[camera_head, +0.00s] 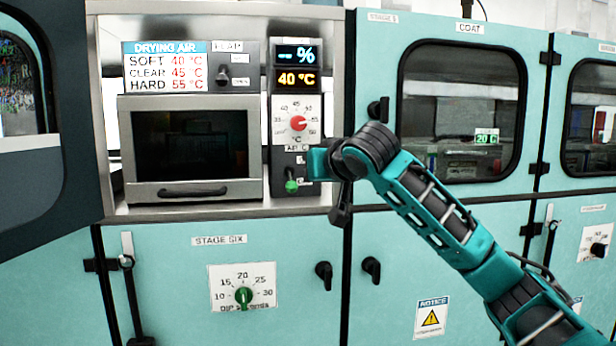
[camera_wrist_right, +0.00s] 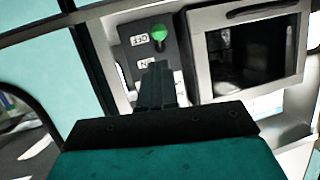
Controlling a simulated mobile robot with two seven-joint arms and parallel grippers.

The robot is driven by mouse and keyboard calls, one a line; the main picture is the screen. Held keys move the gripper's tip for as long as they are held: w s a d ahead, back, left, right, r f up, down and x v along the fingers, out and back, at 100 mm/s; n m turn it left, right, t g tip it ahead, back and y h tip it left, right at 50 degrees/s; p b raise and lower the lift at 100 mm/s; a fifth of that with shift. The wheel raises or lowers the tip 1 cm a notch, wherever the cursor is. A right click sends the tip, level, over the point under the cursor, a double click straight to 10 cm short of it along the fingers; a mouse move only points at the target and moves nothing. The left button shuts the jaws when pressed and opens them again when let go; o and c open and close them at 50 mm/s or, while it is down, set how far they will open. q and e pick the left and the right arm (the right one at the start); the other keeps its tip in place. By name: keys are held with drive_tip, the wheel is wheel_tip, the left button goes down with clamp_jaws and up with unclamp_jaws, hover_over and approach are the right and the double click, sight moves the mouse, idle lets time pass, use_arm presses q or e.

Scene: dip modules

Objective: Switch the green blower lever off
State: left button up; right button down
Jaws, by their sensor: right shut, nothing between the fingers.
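The green blower lever (camera_head: 291,186) is at the bottom of the dark control panel, right of the oven-like drying window. Its knob hangs low in the head view. In the right wrist view, where the panel appears turned over, the green knob (camera_wrist_right: 158,33) is beside the OFF label (camera_wrist_right: 138,40), with the ON label (camera_wrist_right: 146,63) nearer my gripper. My right gripper (camera_wrist_right: 160,85) is shut and empty, its fingers pointing at the panel near the ON label. A gap shows between fingertips and knob. In the head view my right wrist hides part of the labels. My left gripper is not in view.
A red dial (camera_head: 298,123) sits above the lever, under a display reading "-- %" and 40 °C. A FLAP switch (camera_head: 222,76) is at upper left. The drying window (camera_head: 190,145) has a handle below. Black cabinet handles (camera_head: 324,272) stick out underneath.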

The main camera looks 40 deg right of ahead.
drive_tip(key=shift+v, duration=2.1)
drive_tip(key=shift+f, duration=0.2)
